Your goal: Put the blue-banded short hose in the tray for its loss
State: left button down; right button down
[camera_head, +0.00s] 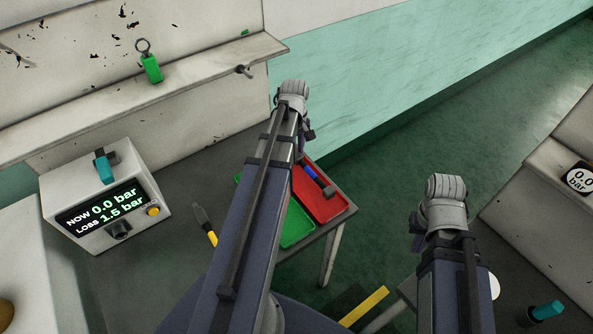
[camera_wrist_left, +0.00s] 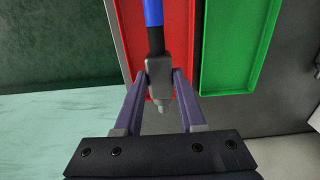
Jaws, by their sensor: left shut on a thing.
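The blue-banded short hose (camera_head: 312,174) is black with a blue band and a grey end fitting. It also shows in the left wrist view (camera_wrist_left: 154,40). My left gripper (camera_wrist_left: 162,76) is shut on the grey fitting. The hose overlaps the red tray (camera_head: 335,207) in both views; whether it touches the tray floor I cannot tell. The green tray (camera_head: 298,226) lies beside the red one, partly hidden by my left arm. The gauge box (camera_head: 104,196) reads "NOW 0.0 bar" and "LOSS 1.5 bar". My right gripper (camera_head: 445,205) is apart from the trays; its fingers are not clear.
A yellow-banded hose or tool (camera_head: 206,226) lies on the grey bench left of my left arm. A green tag (camera_head: 151,68) is on the wall shelf. Green floor lies between.

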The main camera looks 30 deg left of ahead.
pick_arm(q)
jog(key=shift+f+b, duration=2.4)
jog(key=shift+f, duration=0.6)
jog(key=shift+f, duration=0.15)
jog(key=c, duration=0.5)
grip_release()
notch_tip(320, 180, up, 12)
jog(key=p, duration=1.2)
jog(key=shift+r, duration=0.2)
